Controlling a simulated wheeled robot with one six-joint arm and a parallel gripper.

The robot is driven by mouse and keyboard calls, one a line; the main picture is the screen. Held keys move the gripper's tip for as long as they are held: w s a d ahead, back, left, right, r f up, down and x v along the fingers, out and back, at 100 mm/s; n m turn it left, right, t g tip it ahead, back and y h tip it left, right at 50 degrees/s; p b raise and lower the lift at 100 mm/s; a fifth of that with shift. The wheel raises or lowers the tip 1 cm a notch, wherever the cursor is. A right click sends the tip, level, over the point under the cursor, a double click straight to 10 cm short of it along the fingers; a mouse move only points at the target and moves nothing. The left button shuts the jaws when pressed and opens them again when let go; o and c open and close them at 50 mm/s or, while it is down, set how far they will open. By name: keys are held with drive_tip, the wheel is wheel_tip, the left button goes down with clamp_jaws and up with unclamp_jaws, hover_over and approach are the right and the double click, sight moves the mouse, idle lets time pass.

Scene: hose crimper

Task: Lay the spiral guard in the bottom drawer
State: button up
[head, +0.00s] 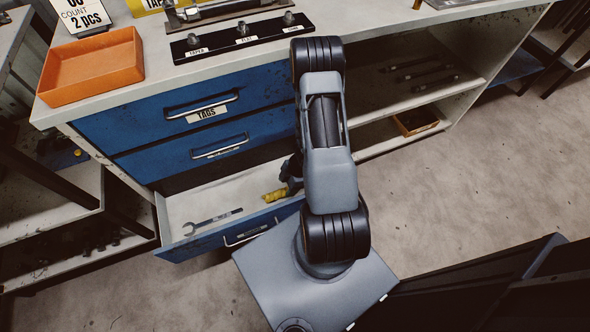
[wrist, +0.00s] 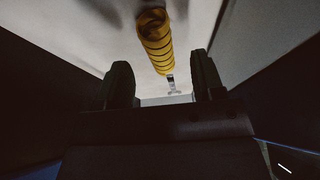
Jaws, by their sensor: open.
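The yellow spiral guard (head: 275,195) lies inside the pulled-out bottom drawer (head: 178,212), on its pale floor. In the wrist view the spiral guard (wrist: 156,42) shows as a yellow ribbed tube with dark spiral lines. My gripper (wrist: 162,78) is open, with one finger on each side of the guard's line. The guard's near end sits about between the fingertips, with no finger seen pressing on it. In the head view my gripper (head: 290,178) is low over the drawer's right part, mostly hidden behind my arm.
A wrench (head: 212,218) lies in the drawer left of the guard. Two closed blue drawers (head: 200,104) are above, the top one labelled TAGS. An orange tray (head: 92,68) and a black labelled rack (head: 240,38) stand on the bench. Open shelves (head: 415,85) are at right.

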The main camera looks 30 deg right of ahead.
drive_tip(key=p+v, duration=0.6)
drive_tip(key=v, duration=0.5)
drive_tip(key=shift+d, duration=0.15)
